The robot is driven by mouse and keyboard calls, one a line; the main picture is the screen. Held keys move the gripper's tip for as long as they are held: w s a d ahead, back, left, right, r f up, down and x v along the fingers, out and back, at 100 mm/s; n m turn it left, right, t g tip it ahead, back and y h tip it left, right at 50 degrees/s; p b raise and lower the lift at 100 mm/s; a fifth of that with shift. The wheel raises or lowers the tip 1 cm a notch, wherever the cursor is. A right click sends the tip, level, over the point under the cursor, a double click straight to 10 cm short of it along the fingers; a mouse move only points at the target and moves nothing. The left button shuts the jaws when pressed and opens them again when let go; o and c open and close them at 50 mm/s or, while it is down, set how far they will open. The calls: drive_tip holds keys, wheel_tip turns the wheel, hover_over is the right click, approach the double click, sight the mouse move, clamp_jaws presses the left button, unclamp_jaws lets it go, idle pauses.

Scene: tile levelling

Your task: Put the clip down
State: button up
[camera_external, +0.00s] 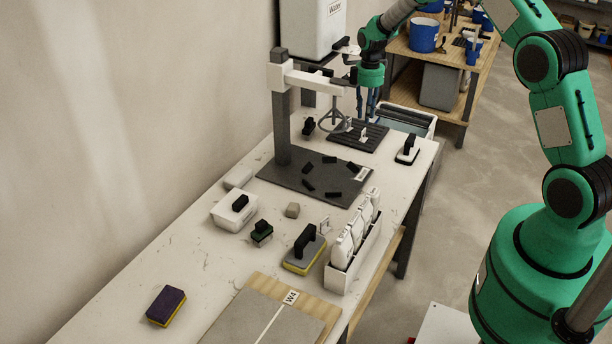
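My gripper (366,112) points down above the black ribbed mat (373,140) at the far end of the worktable. A small white clip (364,134) shows just below my fingertips, over or on the mat. At this size I cannot tell whether the fingers touch the clip or how far apart they are. A similar small white clip (324,225) stands nearer, beside the rack of white bottles.
A grey post with a white arm (310,80) rises left of my gripper from a dark plate (285,181) holding several black pieces. A black-handled tool (407,150) stands right of the mat. The bottle rack (347,271) lines the table's right edge.

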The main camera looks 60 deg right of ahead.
sight(365, 129)
drive_tip(key=shift+r+p, duration=0.3)
drive_tip(key=shift+r, duration=2.05)
drive_tip(key=s+a+r+n+t+p, duration=0.1)
drive_tip(key=s+a+r+n, duration=0.2)
drive_tip(key=a+r, duration=0.7)
drive_tip(key=s+a+r+n+t+p, duration=0.1)
drive_tip(key=s+a+r+n, duration=0.15)
drive_tip(key=a+r, duration=0.7)
drive_tip(key=s+a+r+n+p, duration=0.1)
drive_tip(key=s+a+r+n, duration=0.2)
drive_tip(key=a+r, duration=0.65)
drive_tip(key=s+a+r+n+t+p, duration=0.15)
drive_tip(key=s+a+r+n, duration=0.35)
drive_tip(key=s+a+r, duration=0.7)
drive_tip(key=s+a+n+t, duration=0.1)
drive_tip(key=s+a+n, duration=0.1)
drive_tip(key=s, duration=0.6)
drive_tip(key=s+a+n+t+p, duration=0.1)
drive_tip(key=s+a+n, duration=0.1)
drive_tip(key=s, duration=0.5)
drive_tip(key=shift+s+a+f, duration=0.35)
drive_tip(key=shift+s+a, duration=0.05)
drive_tip(key=shift+a, duration=0.15)
